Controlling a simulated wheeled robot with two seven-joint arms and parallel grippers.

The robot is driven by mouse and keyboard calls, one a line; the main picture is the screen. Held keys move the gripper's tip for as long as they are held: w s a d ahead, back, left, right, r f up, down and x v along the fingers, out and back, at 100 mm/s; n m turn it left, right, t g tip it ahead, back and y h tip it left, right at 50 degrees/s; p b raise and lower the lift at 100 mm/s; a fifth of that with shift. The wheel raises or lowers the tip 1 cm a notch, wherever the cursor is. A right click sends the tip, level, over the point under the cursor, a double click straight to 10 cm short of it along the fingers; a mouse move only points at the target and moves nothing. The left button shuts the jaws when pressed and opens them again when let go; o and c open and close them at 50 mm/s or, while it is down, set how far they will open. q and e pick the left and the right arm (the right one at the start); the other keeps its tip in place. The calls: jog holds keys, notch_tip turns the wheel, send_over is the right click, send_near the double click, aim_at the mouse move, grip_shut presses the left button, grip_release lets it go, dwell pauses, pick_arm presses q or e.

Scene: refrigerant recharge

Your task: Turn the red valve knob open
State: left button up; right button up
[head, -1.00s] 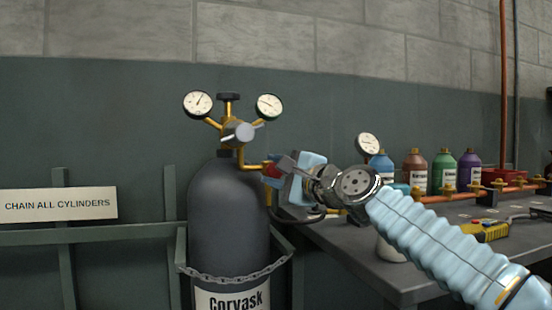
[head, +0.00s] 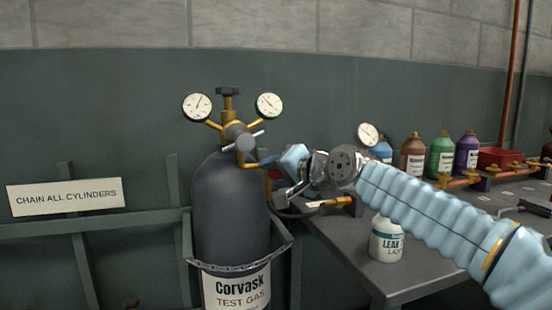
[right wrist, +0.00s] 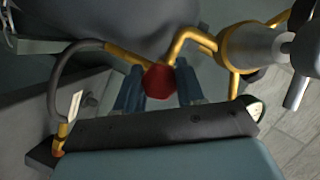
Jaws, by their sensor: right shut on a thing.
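The red valve knob (right wrist: 160,82) sits on a brass pipe in the right wrist view. My right gripper (right wrist: 160,92) has one blue finger on each side of it and is shut on it. The dark grey gas cylinder (head: 231,205) stands upright with a brass regulator (head: 236,135) and two white gauges on top. My left gripper is not in view.
A workbench (head: 345,240) stands right of the cylinder, with a leak-fluid bottle (head: 387,240), several coloured bottles and a brass manifold on it. A black hose (head: 290,213) runs from the cylinder side to the bench. A chain and frame rail surround the cylinder.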

jog(key=shift+w+d+r+n+h+p, duration=0.1)
jog(key=shift+d+r+n+h+p, duration=0.1)
jog(key=shift+n+h+p, duration=0.3)
dwell(0.3)
jog(key=o, duration=0.8)
jog(key=shift+c, duration=0.2)
jog(key=shift+o, duration=1.3)
jog(key=shift+f, duration=0.1)
jog(key=shift+a, duration=0.1)
